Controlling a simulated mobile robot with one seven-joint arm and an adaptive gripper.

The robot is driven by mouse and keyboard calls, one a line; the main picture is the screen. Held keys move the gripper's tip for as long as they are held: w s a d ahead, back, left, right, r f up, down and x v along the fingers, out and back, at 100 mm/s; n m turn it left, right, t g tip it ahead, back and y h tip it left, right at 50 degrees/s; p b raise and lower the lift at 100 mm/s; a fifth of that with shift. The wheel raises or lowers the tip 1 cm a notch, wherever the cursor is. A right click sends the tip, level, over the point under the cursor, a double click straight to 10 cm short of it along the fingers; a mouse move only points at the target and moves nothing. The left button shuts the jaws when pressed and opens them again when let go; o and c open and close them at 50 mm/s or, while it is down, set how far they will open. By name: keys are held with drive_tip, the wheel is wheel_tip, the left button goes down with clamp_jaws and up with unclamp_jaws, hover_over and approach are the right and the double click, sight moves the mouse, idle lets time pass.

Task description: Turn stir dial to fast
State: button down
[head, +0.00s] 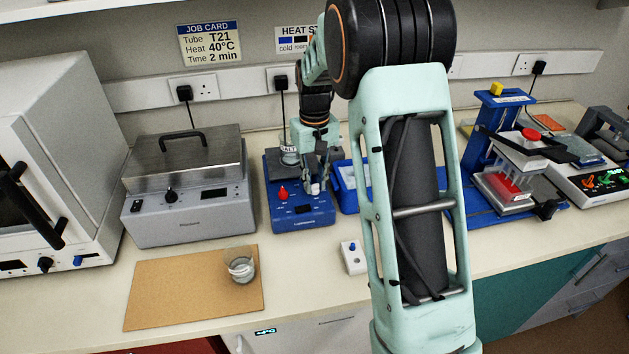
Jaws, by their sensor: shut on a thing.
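The blue stirrer (302,213) stands on the bench left of centre in the head view. A red knob (283,194) is at the left of its front panel and a small dark display sits between its controls. My gripper (316,184) points down over the right of the panel. Its fingers are shut on a small pale dial (315,189), which I take to be the stir dial. The fingers partly cover the dial, so its pointer and any speed marks cannot be read. A glass vessel (290,158) stands on the stirrer's top, partly behind my gripper, near a label reading SALT.
A grey lidded bath (185,195) stands close on the left. A blue tray (347,190) is close on the right. A small white switch box (353,258) lies in front. A cork mat (160,290) holds a glass beaker (240,268). My arm hides the bench right of centre.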

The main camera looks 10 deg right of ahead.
sight(315, 185)
drive_tip(key=m, duration=0.4)
drive_tip(key=shift+m, duration=0.3)
drive_tip(key=m, duration=0.5)
drive_tip(key=m+p, duration=0.1)
drive_tip(key=m, duration=0.4)
drive_tip(key=shift+r+m, duration=0.1)
drive_tip(key=shift+m, duration=0.3)
drive_tip(key=m+p, duration=0.1)
drive_tip(key=m, duration=0.3)
drive_tip(key=shift+m+p, duration=0.35)
drive_tip(key=shift+m, duration=0.05)
drive_tip(key=c, duration=1.8)
unclamp_jaws()
wheel_tip(315, 185, up, 12)
